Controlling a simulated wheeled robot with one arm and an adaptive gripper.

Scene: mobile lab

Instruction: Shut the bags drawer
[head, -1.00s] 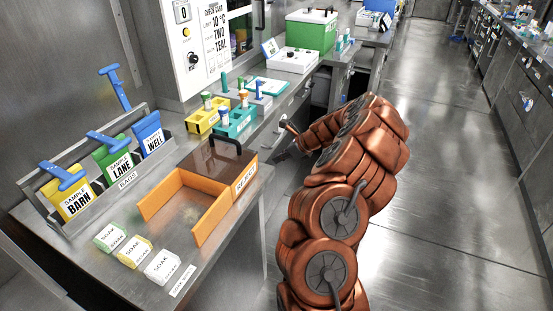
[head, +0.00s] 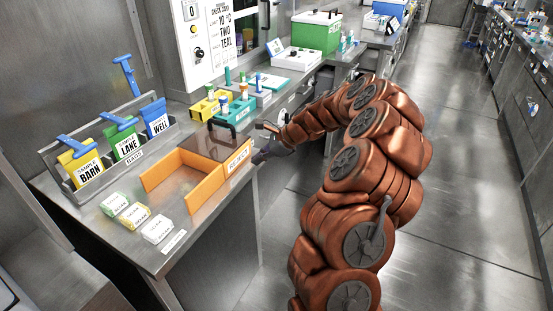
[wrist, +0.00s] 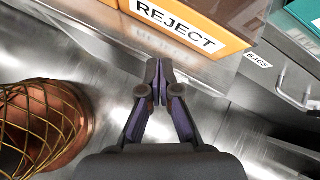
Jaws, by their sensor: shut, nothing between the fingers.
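My gripper (wrist: 158,88) is shut and empty in the wrist view, its fingertips just below the orange REJECT tray's front. In the head view my gripper (head: 260,157) is beside that tray's right end, at the counter's front edge. A metal front with a BAGS label (wrist: 258,60) and a bar handle (wrist: 295,88) lies to the right of my fingertips in the wrist view, apart from them. I cannot tell how far this drawer stands out. In the head view my arm and gripper hide much of the counter front.
The orange REJECT tray (head: 207,190) stands on the counter near its edge. A rack labelled BAGS (head: 166,146) holds sample bags at the left. Several soak packets and a teal tube block (head: 233,117) stand nearby. The aisle floor (head: 440,200) on the right is clear.

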